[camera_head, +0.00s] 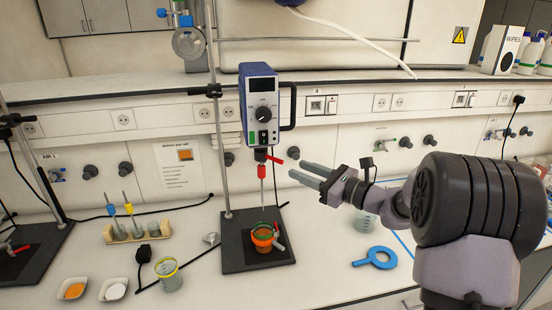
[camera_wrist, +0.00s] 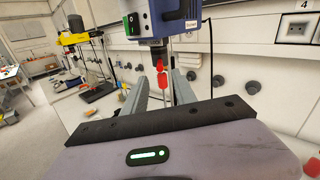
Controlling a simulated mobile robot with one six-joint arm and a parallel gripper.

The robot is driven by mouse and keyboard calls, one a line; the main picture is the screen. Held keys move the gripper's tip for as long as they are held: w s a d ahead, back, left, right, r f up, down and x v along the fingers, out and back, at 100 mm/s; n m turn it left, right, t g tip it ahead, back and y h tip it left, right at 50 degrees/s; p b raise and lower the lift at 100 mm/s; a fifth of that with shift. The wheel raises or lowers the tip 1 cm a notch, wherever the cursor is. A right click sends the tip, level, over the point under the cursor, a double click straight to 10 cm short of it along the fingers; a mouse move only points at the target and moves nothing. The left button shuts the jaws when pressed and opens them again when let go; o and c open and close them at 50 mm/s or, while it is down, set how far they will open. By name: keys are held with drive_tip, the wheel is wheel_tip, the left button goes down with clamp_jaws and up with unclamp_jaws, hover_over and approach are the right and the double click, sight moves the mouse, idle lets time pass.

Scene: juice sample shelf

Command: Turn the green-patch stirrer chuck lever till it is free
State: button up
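The stirrer (camera_head: 258,95) has a blue and white motor head on a rod stand. A green patch (camera_wrist: 132,24) shows on its housing in the wrist view. Below the head is a dark chuck with a red lever (camera_head: 275,158), seen also in the wrist view (camera_wrist: 160,65). A red sleeve (camera_head: 261,171) sits under it on the shaft, which goes down into an orange vessel (camera_head: 262,238). My gripper (camera_head: 297,169) is open and empty, fingertips just right of the lever. In the wrist view, red parts show between its fingers (camera_wrist: 162,78); contact cannot be told.
The stand's black base plate (camera_head: 232,257) is on the white bench. A beaker (camera_head: 168,274) and a vial rack (camera_head: 138,232) stand at left. A yellow stirrer (camera_wrist: 76,35) is farther off in the wrist view.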

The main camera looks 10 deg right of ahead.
sight(277, 161)
drive_tip(key=x, duration=0.9)
clamp_jaws()
idle(1.1)
